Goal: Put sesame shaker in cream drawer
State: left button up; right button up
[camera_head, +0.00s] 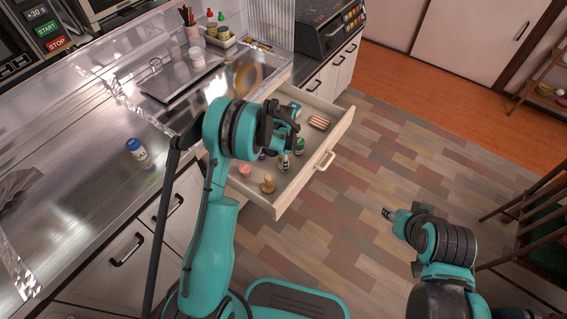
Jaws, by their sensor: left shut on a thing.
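The cream drawer (312,178) is pulled out from under the counter, with several small items in it. My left gripper (287,138) is above the drawer, shut on a small dark-and-white thing (285,163) that looks like the sesame shaker. The gripper and arm hide part of it, and I cannot tell whether it touches the drawer floor. My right gripper (389,212) is off to the right over the wooden floor, away from the drawer; its jaws are too small to read.
A white bottle with a blue cap (137,149) stands on the metal counter (95,185). A tray with white cups (196,57) and bottles stands farther back. Inside the drawer are a tan peg-shaped item (268,184), a pink item (244,170) and a striped block (319,122).

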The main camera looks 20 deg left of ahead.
pick_arm(q)
jog(key=shift+r, duration=0.15)
jog(key=shift+f, duration=0.2)
jog(key=o, duration=1.2)
jog(key=shift+c, duration=0.2)
